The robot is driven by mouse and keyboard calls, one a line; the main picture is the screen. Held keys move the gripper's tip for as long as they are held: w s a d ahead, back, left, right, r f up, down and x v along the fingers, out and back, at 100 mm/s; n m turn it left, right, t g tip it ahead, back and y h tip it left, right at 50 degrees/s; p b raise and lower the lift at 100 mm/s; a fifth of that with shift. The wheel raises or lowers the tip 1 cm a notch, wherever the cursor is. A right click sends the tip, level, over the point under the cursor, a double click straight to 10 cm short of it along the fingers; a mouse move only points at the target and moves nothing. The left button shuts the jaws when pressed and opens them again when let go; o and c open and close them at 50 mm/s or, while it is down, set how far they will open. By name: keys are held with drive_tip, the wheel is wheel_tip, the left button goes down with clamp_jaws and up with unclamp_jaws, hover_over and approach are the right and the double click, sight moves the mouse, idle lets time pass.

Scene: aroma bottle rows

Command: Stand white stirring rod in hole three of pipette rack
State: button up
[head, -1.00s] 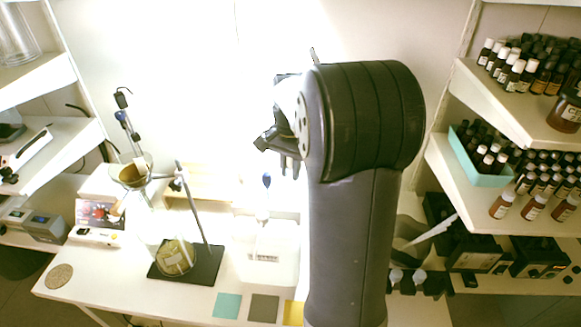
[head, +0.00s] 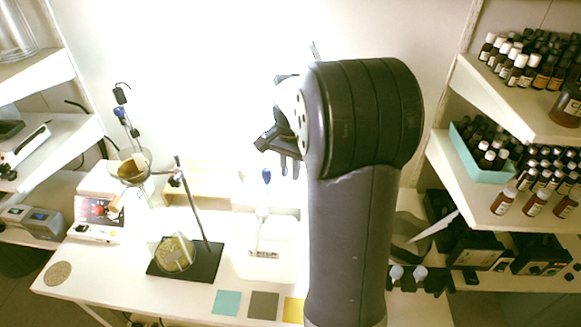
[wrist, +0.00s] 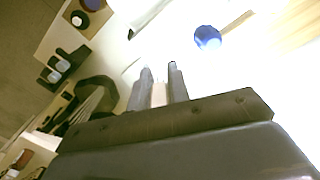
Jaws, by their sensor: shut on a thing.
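My gripper (head: 283,152) is up in the air above the white bench, partly hidden by my arm in the head view. In the wrist view its two fingers (wrist: 161,72) are close together on a narrow pale piece, the white stirring rod (wrist: 158,93). Most of the rod is hidden or lost in glare. Below my gripper in the head view stands a white block with a label (head: 263,253), which seems to be the pipette rack. A blue-bulbed pipette (head: 267,177) stands upright at it; the blue bulb (wrist: 207,38) also shows in the wrist view. The holes cannot be made out.
A retort stand on a dark base (head: 205,262) with a round glass vessel (head: 175,253) is to the left. Teal, grey and yellow squares (head: 263,305) lie at the front edge. Shelves of brown bottles (head: 535,205) are at the right. A wooden rack (head: 200,183) is behind.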

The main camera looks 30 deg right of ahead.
drive_tip(key=shift+f+b, duration=0.5)
drive_tip(key=shift+f, duration=0.4)
drive_tip(key=shift+f, duration=0.15)
drive_tip(key=shift+f+b, duration=0.65)
drive_tip(key=shift+f, duration=0.25)
drive_tip(key=o, duration=0.9)
drive_tip(key=shift+r+p, duration=2.1)
drive_tip(key=shift+r, duration=0.4)
